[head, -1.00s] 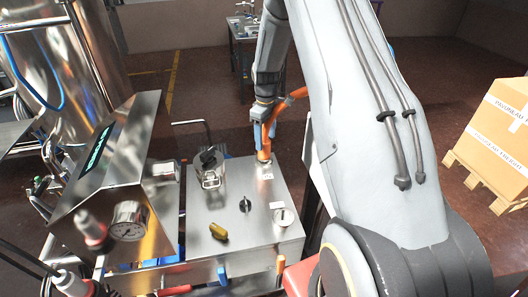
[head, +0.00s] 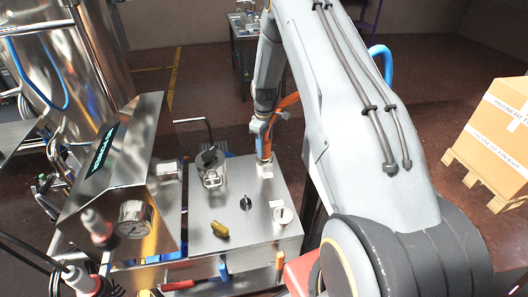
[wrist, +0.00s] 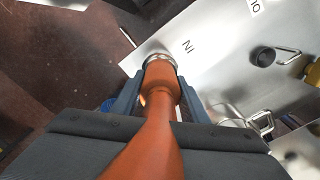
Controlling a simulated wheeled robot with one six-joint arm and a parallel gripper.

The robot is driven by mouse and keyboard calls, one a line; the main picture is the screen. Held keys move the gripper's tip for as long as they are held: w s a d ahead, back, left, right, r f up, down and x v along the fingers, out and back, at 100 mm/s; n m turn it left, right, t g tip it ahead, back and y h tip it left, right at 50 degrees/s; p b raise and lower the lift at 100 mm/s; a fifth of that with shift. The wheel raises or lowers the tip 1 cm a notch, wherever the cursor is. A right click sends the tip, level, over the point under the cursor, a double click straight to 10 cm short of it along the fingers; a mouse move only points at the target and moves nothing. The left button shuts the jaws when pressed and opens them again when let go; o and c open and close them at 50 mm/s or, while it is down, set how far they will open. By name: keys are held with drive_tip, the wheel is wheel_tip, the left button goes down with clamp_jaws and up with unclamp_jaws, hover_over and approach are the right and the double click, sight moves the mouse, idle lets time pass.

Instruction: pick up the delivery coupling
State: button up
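The delivery coupling (head: 265,146) is an orange hose end standing on the back right of the steel machine top. In the wrist view the orange coupling (wrist: 161,76) has a silver ring at its far end, close to the "IN" label. My gripper (head: 262,131) points down at it from above. In the wrist view the blue fingers of my gripper (wrist: 162,90) lie one on each side of the coupling, close to its sides. I cannot tell whether they press on it. The coupling's underside is hidden.
A clear glass vessel with a metal clasp (head: 211,168) stands left of the coupling. A boxed pallet (head: 500,125) stands at right.

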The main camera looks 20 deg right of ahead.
drive_tip(key=c, duration=0.6)
drive_tip(key=shift+c, duration=0.2)
drive_tip(key=shift+r, duration=0.1)
